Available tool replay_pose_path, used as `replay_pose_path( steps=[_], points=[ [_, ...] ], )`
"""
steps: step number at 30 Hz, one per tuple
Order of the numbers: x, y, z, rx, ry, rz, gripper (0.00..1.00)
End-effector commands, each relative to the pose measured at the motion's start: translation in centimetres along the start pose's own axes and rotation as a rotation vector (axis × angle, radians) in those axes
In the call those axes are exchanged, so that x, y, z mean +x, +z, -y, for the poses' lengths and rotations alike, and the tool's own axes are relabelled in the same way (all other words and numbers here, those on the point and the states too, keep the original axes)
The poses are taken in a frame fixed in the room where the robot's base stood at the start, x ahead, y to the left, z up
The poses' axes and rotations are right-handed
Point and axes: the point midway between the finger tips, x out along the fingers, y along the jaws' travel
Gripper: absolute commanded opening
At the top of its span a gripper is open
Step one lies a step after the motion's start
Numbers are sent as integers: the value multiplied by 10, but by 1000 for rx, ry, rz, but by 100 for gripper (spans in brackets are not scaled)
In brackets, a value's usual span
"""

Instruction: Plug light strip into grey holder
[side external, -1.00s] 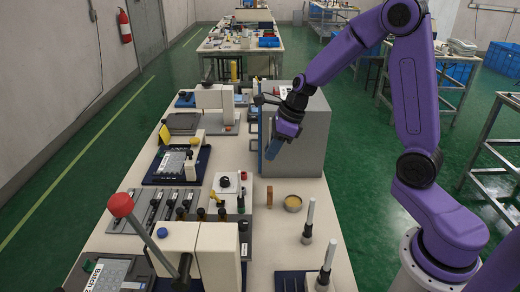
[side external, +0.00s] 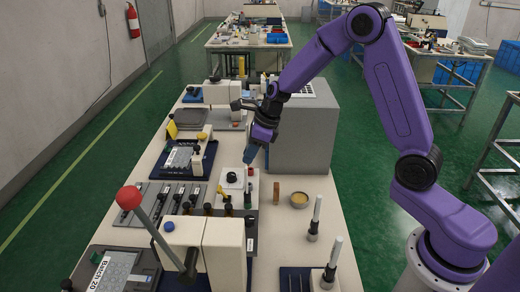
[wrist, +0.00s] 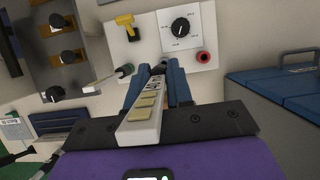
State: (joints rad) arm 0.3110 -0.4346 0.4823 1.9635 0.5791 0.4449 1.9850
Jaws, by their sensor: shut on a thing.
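My gripper (side external: 252,154) is shut on the light strip, with blue fingers on either side of it. The strip shows in the wrist view as a white bar (wrist: 140,128) with several pale yellow pads, its far end between the fingertips (wrist: 162,84). In the side view the strip is hard to make out. The gripper hangs tilted above the table, just beyond a white panel with a black dial (side external: 234,181). A grey plate with several long slots (side external: 160,201), possibly the grey holder, lies to the panel's left. The strip is apart from it.
The panel carries a red ring socket (wrist: 203,57) and a yellow tool (wrist: 127,24). A large grey box (side external: 303,135) stands right of the gripper. A red-knobbed lever (side external: 129,197) and white block stand nearer. Upright pens (side external: 315,218) and a small round dish (side external: 299,200) are at right.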

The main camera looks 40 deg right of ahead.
Motion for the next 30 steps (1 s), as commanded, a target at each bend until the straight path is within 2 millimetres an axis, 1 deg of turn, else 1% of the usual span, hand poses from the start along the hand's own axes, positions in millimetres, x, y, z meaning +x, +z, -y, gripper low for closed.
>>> replay_pose_path(
  steps=[12, 30],
  points=[
    [-1, 0, 0, 0, 0, 0, 0],
    [43, -18, 0, 0, 2, 1, 0]
  ],
)
